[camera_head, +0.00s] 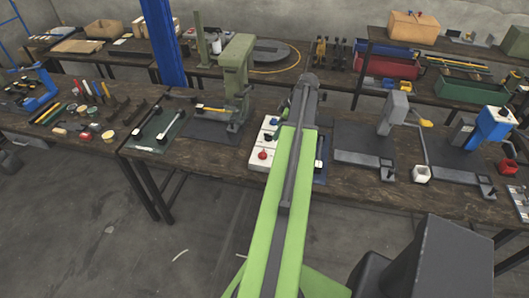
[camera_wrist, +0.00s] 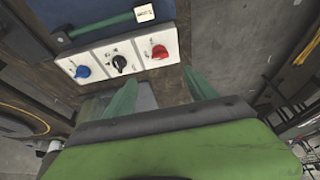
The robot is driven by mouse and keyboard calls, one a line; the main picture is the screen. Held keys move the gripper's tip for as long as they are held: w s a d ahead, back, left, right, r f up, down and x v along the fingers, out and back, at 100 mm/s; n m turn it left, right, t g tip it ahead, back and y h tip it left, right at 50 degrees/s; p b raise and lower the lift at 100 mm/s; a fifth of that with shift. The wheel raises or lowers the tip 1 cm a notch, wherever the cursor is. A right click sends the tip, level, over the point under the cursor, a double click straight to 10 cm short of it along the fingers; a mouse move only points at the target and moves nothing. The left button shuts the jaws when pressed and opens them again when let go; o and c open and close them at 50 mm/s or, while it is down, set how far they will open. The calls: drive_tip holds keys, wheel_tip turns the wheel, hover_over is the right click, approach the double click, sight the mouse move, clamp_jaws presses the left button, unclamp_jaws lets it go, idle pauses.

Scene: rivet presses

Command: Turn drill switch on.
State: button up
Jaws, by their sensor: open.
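A white switch panel with three rotary knobs lies on the workbench, left of my arm in the head view (camera_head: 256,160). In the wrist view, the panel (camera_wrist: 93,55) carries a blue knob (camera_wrist: 82,71), a black knob (camera_wrist: 120,63) and a red knob (camera_wrist: 159,52). The black knob's pointer direction and the small labels are not readable. My gripper (camera_wrist: 162,92) is open and empty, its two green fingers apart, beside the panel's edge and nearest the red and black knobs. In the head view my gripper is hidden behind my arm.
A green drill press (camera_head: 236,75) stands left of the panel. A green-handled bar (camera_wrist: 105,24) with a white tag lies beyond the panel. A blue post (camera_head: 163,42) rises behind.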

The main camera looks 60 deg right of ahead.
sight(263, 152)
drive_tip(key=b+x, duration=1.4)
drive_tip(key=x, duration=0.2)
drive_tip(key=shift+s+d+f, duration=0.1)
drive_tip(key=shift+s, duration=0.1)
drive_tip(key=shift+w+f+b, duration=0.25)
drive_tip(key=shift+b, duration=0.05)
drive_tip(key=shift+r, duration=0.1)
drive_tip(key=c, duration=1.4)
